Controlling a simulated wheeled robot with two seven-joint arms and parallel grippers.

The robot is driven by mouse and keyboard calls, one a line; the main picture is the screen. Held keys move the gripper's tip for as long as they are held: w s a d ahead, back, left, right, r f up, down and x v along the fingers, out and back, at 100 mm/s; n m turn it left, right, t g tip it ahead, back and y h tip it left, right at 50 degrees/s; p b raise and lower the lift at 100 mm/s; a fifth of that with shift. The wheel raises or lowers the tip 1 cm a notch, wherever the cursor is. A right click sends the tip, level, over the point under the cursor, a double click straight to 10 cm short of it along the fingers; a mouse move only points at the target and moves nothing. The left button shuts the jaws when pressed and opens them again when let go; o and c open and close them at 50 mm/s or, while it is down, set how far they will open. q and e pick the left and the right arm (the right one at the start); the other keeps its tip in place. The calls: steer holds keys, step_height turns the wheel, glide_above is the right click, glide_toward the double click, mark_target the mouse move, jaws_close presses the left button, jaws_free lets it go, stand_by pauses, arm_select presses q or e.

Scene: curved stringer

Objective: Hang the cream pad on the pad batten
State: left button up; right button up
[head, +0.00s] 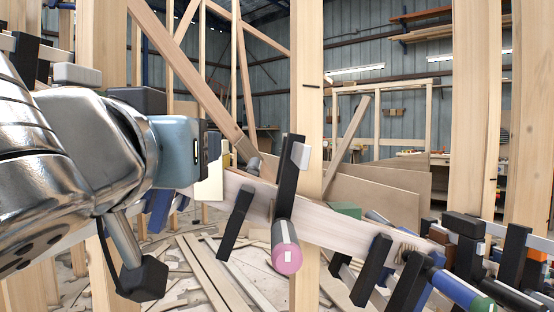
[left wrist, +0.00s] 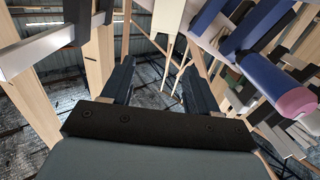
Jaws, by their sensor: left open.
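The cream pad (head: 210,184) shows in the head view as a pale upright piece at the left end of a long wooden board (head: 330,228), just below and beyond my left gripper (head: 212,150). The gripper partly hides it. I cannot tell whether the pad touches a batten; the pad batten is not clear to me. In the left wrist view my left gripper (left wrist: 160,88) has its two dark fingers spread with nothing held between them. A pale piece (left wrist: 168,14) at the top centre there may be the pad. My right gripper is not in view.
A black clamp with a pink-ended handle (head: 286,250) stands out from the board. Upright timber posts (head: 308,90) rise in the middle and right. Loose planks (head: 215,275) lie on the floor.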

mark_target(213, 168)
arm_select(q)
steer(key=w, duration=0.4)
steer(key=w+p, duration=0.1)
steer(key=w, duration=0.3)
steer(key=w+p, duration=0.1)
steer(key=w, duration=0.3)
steer(key=shift+a+f, duration=0.1)
steer(key=shift+a, duration=0.25)
steer(key=c, duration=1)
